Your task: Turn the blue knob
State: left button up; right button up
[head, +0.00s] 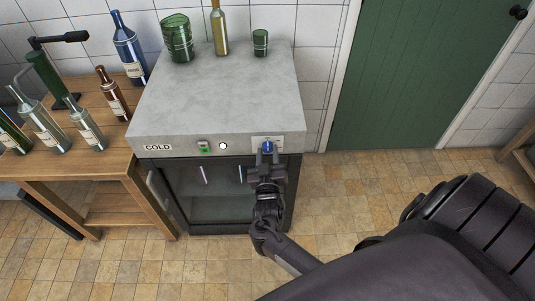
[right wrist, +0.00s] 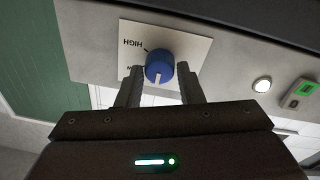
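The blue knob (head: 268,147) is on a white label plate at the right of the cold cabinet's front panel (head: 180,150). In the right wrist view the knob (right wrist: 159,67) shows a white pointer mark, with "HIGH" readable upside down on the plate (right wrist: 190,42). My right gripper (head: 268,152) is at the knob, its fingers parted. In the right wrist view the two fingertips (right wrist: 158,72) stand on either side of the knob, with a narrow gap visible at least on the left; contact is not clear. My left gripper is not in view.
A green switch (head: 204,146) and a round white light (head: 222,146) are left of the knob. Green glasses and a bottle (head: 219,30) stand on the cabinet top. A wooden table (head: 85,160) with several bottles is at the left. A green door (head: 425,75) is at the right.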

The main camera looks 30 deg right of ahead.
jog(key=o, duration=0.3)
jog(key=b+v, duration=0.1)
jog(key=v, duration=0.6)
jog(key=shift+s+a, duration=0.25)
jog(key=shift+s, duration=0.1)
